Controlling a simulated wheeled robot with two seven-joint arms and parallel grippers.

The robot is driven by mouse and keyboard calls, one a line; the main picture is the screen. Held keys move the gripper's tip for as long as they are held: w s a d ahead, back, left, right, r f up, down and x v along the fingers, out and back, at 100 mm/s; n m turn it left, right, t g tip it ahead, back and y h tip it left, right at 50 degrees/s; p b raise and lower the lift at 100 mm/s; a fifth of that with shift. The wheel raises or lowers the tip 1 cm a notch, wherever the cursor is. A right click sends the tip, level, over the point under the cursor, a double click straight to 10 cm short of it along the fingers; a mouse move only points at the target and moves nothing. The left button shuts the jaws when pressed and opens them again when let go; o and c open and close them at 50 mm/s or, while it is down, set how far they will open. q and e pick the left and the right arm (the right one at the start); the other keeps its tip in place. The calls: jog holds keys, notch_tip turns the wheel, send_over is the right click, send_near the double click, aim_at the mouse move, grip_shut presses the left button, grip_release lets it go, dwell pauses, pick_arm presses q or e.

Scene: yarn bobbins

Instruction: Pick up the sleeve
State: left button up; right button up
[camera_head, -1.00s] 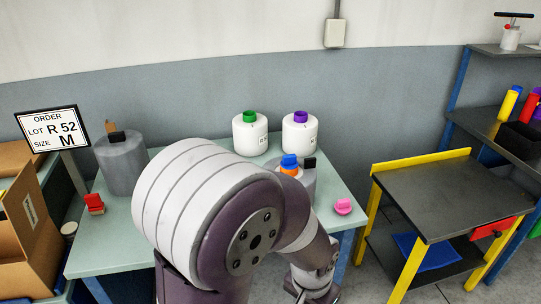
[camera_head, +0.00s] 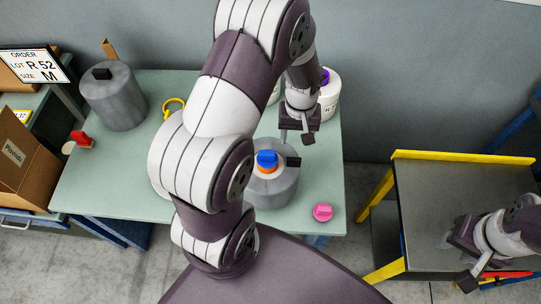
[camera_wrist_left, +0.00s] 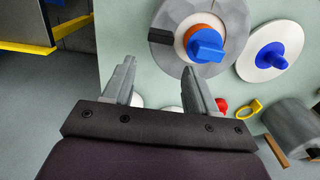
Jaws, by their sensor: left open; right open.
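My left gripper (camera_head: 297,137) is open and empty, pointing down over the table behind a grey cylinder (camera_head: 272,190) with an orange and blue knob (camera_head: 266,158) and a black block. In the left wrist view, the same grey cylinder (camera_wrist_left: 233,25) lies beyond the open fingers (camera_wrist_left: 160,66), apart from them. I cannot tell which thing is the sleeve. A white bobbin with a purple top (camera_head: 328,100) stands behind the gripper, partly hidden. A white cone with a blue knob (camera_wrist_left: 278,50) shows in the wrist view. My right gripper (camera_head: 454,262) is open at the right.
The green table (camera_head: 100,190) also bears another grey cylinder (camera_head: 113,97), a red item (camera_head: 81,139), a yellow ring (camera_head: 173,106) and a pink knob (camera_head: 323,212). A dark-topped bench with a yellow edge (camera_head: 465,157) stands right. Cardboard boxes and an order sign (camera_head: 35,65) are left.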

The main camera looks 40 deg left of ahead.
pick_arm(q)
send_over(295, 158)
jog(key=s, duration=0.1)
notch_tip(295, 158, down, 4)
jog(key=shift+s+d+f+p, duration=0.15)
jog(key=shift+f+p, duration=0.1)
jog(key=shift+p, duration=0.15)
jog(key=f+p, duration=0.1)
jog(key=f, duration=0.1)
jog(key=w+f+p, duration=0.1)
jog(key=f, duration=0.2)
jog(key=shift+w+a+f, duration=0.1)
jog(key=shift+a+f, duration=0.1)
jog(key=shift+f, duration=0.35)
jog(key=shift+s+d, duration=0.1)
jog(key=shift+s, duration=0.15)
pick_arm(e)
notch_tip(295, 158, up, 4)
jog(key=s, duration=0.2)
pick_arm(q)
grip_shut()
jog(key=shift+w+r, duration=0.2)
jog(key=shift+r, duration=0.35)
notch_tip(295, 158, up, 17)
jog(key=b, duration=0.4)
jog(key=shift+s, duration=0.15)
pick_arm(e)
jog(key=f, duration=0.4)
jog(key=shift+w+d+f, duration=0.25)
jog(key=shift+f, duration=0.1)
